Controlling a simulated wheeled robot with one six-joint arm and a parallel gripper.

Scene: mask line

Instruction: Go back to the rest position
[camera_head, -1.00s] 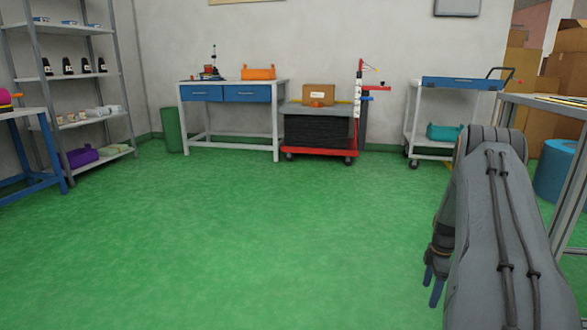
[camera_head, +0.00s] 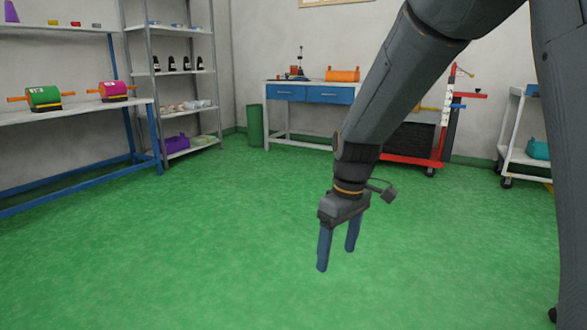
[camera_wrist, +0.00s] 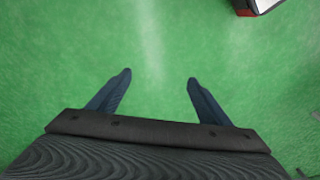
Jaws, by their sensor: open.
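My gripper (camera_head: 338,258) hangs from my arm in the head view, its two blue fingers pointing down above the green floor (camera_head: 210,255). The fingers are apart with nothing between them. My forearm and upper arm cover part of the right side of the head view.
A workbench (camera_head: 85,113) with a green roller (camera_head: 44,98) and a pink roller (camera_head: 113,90) stands at left. Behind are a grey shelf rack (camera_head: 180,73), a green bin (camera_head: 255,125), a blue-drawer table (camera_head: 310,95) and a red cart (camera_head: 410,158). The middle floor is clear.

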